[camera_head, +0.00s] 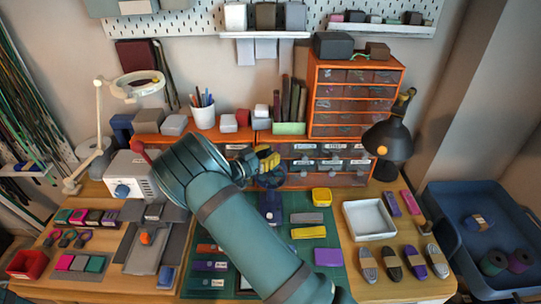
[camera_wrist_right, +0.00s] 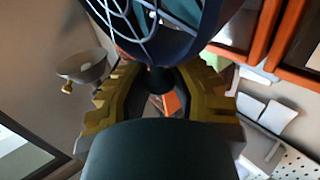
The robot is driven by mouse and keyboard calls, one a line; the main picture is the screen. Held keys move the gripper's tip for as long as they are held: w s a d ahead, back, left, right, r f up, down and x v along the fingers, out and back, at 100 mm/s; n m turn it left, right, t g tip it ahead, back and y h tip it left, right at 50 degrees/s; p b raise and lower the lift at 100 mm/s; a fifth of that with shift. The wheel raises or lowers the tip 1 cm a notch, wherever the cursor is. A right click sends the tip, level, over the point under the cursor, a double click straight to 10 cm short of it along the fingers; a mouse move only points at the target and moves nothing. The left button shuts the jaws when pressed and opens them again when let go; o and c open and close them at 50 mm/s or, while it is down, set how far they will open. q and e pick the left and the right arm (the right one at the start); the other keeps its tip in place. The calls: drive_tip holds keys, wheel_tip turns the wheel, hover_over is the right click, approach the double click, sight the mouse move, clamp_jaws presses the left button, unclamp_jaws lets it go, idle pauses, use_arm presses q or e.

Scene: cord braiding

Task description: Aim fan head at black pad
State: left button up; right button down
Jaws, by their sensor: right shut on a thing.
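My right gripper (camera_head: 267,158) has yellow fingers and is shut on the fan head (camera_head: 272,179), a dark blue wire cage near the middle of the table. In the right wrist view the yellow fingers (camera_wrist_right: 158,76) close around the back of the fan head, and its cage (camera_wrist_right: 150,22) fills the top. A blue fan base (camera_head: 270,208) stands below it on the green mat. My arm hides part of the mat and table. I cannot tell which small dark item is the black pad. My left gripper is not in view.
Orange drawers (camera_head: 357,104) stand behind the fan. A black lamp (camera_head: 387,143) is at the right. A white tray (camera_head: 369,219) lies right of the green mat (camera_head: 337,270). A grey machine (camera_head: 132,172) with a blue knob and a row of small pads (camera_head: 78,216) are at the left.

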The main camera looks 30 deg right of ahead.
drive_tip(key=shift+w+r, duration=0.1)
drive_tip(key=shift+r, duration=0.1)
drive_tip(key=c, duration=0.8)
unclamp_jaws()
drive_tip(key=shift+f, duration=0.1)
drive_tip(key=a, duration=0.8)
drive_tip(key=s+a, duration=0.1)
drive_tip(key=a, duration=0.3)
